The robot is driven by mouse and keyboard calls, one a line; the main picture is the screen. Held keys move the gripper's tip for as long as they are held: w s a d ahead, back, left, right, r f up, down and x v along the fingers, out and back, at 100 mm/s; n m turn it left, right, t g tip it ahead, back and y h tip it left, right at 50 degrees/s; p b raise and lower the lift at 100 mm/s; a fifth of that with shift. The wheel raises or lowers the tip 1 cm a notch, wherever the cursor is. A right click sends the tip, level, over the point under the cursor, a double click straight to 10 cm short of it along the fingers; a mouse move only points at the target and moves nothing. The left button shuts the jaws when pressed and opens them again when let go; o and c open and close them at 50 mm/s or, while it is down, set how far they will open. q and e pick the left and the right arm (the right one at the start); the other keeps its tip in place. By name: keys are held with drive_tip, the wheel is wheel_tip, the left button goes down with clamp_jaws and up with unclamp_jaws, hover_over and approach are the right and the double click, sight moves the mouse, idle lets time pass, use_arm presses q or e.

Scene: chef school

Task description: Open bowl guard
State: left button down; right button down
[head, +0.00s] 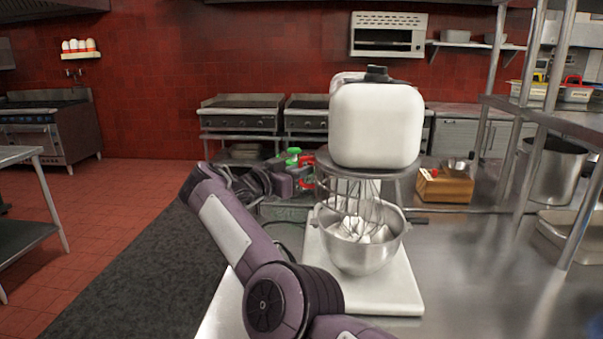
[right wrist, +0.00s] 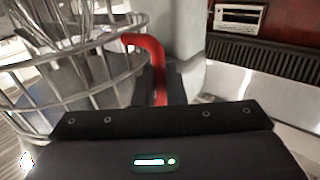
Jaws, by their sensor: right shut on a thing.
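The white stand mixer (head: 376,124) stands on the steel counter, with a steel bowl (head: 360,250) and a wire whisk (head: 366,213) under its head. The wire bowl guard (head: 332,187) shows at the left of the whisk, above the bowl; its bars (right wrist: 88,62) fill the left of the right wrist view. A red curved handle (right wrist: 147,44) reaches from the guard. My right gripper (head: 299,183) is at the guard's left side, shut on this handle; its fingers (right wrist: 160,85) show close. How far the guard is turned is unclear. My left gripper is out of view.
My right arm crosses in front of the mixer's left side. A wooden box (head: 444,187) stands behind right of the mixer. Steel shelving (head: 550,120) and a tall pot (head: 553,170) are at the right. The counter (head: 490,265) right of the mixer is clear.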

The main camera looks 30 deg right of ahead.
idle(0.4)
drive_tip(key=c, duration=1.6)
unclamp_jaws()
drive_tip(key=shift+d, duration=0.1)
drive_tip(key=p+v, duration=0.5)
drive_tip(key=v, duration=0.3)
drive_tip(key=shift+d, duration=0.1)
